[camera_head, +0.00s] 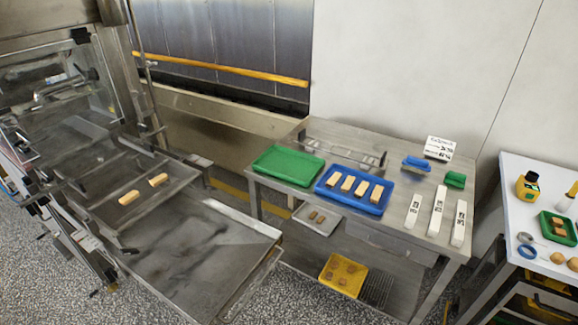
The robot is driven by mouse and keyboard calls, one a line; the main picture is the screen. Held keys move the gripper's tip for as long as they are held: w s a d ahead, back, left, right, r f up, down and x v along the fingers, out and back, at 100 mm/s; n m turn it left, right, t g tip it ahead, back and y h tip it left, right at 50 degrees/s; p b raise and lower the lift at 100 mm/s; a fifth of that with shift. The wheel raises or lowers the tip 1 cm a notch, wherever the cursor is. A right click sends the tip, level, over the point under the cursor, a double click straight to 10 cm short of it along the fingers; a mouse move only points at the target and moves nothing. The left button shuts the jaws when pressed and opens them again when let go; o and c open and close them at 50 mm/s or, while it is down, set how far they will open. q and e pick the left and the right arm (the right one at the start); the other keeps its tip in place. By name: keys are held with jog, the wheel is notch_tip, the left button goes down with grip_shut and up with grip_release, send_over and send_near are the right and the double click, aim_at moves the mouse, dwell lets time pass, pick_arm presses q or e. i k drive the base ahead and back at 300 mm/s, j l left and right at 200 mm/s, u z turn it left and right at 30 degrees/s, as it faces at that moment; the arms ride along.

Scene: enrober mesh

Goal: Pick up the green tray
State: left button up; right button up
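An empty green tray (288,165) lies flat at the left end of the steel table, beside a blue tray. A second, smaller green tray (545,222) stands on the white table at the far right, with several small brown pieces in it. Neither of my grippers shows in the head view.
The blue tray (322,190) holds several tan bars. The steel table (395,190) also carries white labelled strips (437,211), blue and green blocks and a sign (439,147). A steel machine (190,250) with two bars stands left. A yellow tray (343,274) is on the lower shelf.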

aim_at(298, 168)
jog(key=i+l+u, duration=0.25)
jog(key=i, duration=0.2)
jog(key=i+l+u, duration=0.2)
jog(key=i, duration=0.3)
jog(key=i+l+u, duration=0.25)
jog(key=i, duration=0.15)
